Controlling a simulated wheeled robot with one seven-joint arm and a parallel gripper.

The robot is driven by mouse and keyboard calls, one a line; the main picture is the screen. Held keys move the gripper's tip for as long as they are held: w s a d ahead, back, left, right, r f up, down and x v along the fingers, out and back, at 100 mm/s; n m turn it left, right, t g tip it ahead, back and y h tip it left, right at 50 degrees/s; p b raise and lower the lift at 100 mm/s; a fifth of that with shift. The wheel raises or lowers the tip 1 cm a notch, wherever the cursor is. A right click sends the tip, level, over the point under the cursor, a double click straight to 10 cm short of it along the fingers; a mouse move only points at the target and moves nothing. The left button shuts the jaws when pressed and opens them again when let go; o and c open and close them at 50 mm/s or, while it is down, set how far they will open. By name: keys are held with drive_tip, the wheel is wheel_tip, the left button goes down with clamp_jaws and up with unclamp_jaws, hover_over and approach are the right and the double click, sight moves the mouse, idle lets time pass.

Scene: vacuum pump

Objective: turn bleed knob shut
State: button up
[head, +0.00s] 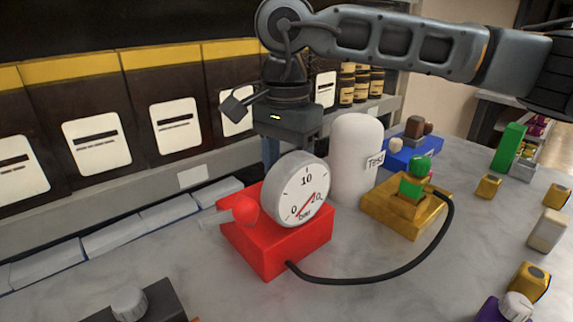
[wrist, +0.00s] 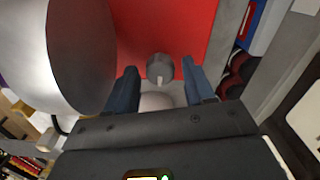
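The red pump (head: 275,245) stands on the counter with a round white gauge (head: 296,189) on top, its needle low on the dial near the 0-20 marks. In the wrist view, a small grey knob (wrist: 160,68) sits on the red pump body (wrist: 150,25). My gripper (wrist: 159,72) is open, with one blue finger on each side of the knob and a visible gap to each. In the head view my gripper (head: 271,152) points down behind the gauge. The gauge hides the knob and most of the fingers there.
A white tank (head: 356,155) labelled "Test" stands close to the right of my gripper. A black hose (head: 385,276) joins the pump to a yellow block (head: 403,220) with a green valve. A blue block (head: 400,155) stands behind. Boxes line the shelf at left.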

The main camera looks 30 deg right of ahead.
drive_tip(key=c, duration=0.9)
drive_tip(key=m+b, duration=0.2)
drive_tip(key=m, duration=0.2)
drive_tip(key=shift+f+b, duration=0.15)
drive_tip(key=shift+b, duration=0.25)
drive_tip(key=m+b, duration=0.2)
drive_tip(key=m, duration=0.3)
drive_tip(key=shift+b, duration=0.35)
drive_tip(key=m+b, duration=0.1)
drive_tip(key=m, duration=0.3)
drive_tip(key=shift+m+b, duration=1.05)
drive_tip(key=shift+m, duration=1.35)
